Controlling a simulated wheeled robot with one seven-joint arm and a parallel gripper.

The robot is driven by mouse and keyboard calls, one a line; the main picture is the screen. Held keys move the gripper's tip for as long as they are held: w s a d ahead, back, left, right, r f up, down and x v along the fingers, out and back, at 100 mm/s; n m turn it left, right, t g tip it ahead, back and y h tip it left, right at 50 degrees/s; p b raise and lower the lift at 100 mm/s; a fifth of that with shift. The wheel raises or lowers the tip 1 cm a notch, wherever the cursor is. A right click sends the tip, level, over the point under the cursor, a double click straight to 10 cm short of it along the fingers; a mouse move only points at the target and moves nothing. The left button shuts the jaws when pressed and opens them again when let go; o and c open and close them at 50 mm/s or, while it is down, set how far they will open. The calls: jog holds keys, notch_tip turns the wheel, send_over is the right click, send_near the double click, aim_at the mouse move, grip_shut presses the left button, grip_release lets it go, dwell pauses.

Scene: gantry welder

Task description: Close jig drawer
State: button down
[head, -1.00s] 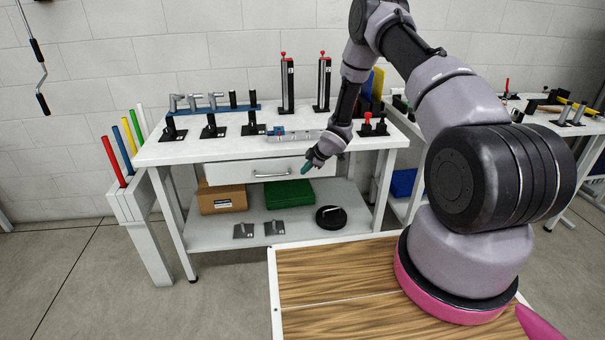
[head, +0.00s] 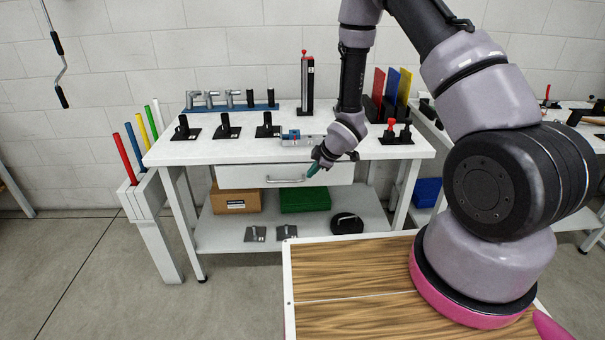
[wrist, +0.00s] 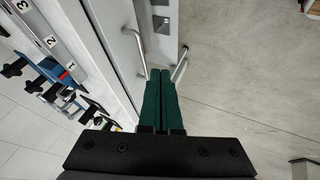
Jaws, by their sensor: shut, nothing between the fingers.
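The jig drawer (head: 240,178) is a white front with a grey bar handle (head: 285,181), under the top of the white workbench. How far it stands out is hard to tell. My gripper (head: 313,169) has green fingers and is in front of the drawer's right half, just right of the handle. In the wrist view the fingers (wrist: 160,72) are shut together and empty. The handle (wrist: 137,52) is just left of their tips there, with the drawer front (wrist: 117,45) beyond it. Contact with the drawer cannot be made out.
The shelf below holds a cardboard box (head: 236,200), a green crate (head: 304,198) and a round black object (head: 346,223). Coloured rods (head: 134,147) stand at the left. Floor is clear at front left.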

aim_at(294, 178)
jog(key=x, duration=0.3)
jog(key=w+x, duration=0.1)
jog(key=x, duration=0.7)
jog(key=shift+w+d+r, duration=0.15)
jog(key=shift+w+r, duration=0.05)
jog(key=shift+w, duration=0.3)
jog(key=shift+w+f, duration=0.1)
jog(key=shift+w, duration=0.5)
jog(key=w, duration=0.3)
jog(key=shift+w+d, duration=0.1)
jog(key=shift+w, duration=0.6)
